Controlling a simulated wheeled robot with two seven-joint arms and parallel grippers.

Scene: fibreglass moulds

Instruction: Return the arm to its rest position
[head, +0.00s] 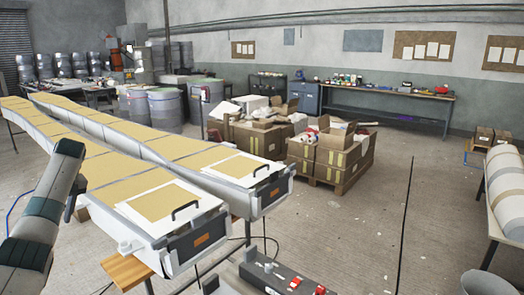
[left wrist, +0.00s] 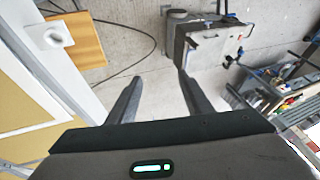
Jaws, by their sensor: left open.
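My left arm (head: 45,220) comes in at the left edge of the head view, raised beside the nearer long mould. Its gripper is not visible there. In the left wrist view my left gripper (left wrist: 159,78) has its two fingers spread apart with nothing between them; bare floor shows behind. My right gripper is in neither view.
Two long tan-topped moulds (head: 140,188) with white ends run from the left towards the middle, close to my left arm. A grey unit with red parts (head: 285,277) stands at the bottom. Cartons (head: 330,158) sit on a pallet beyond.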

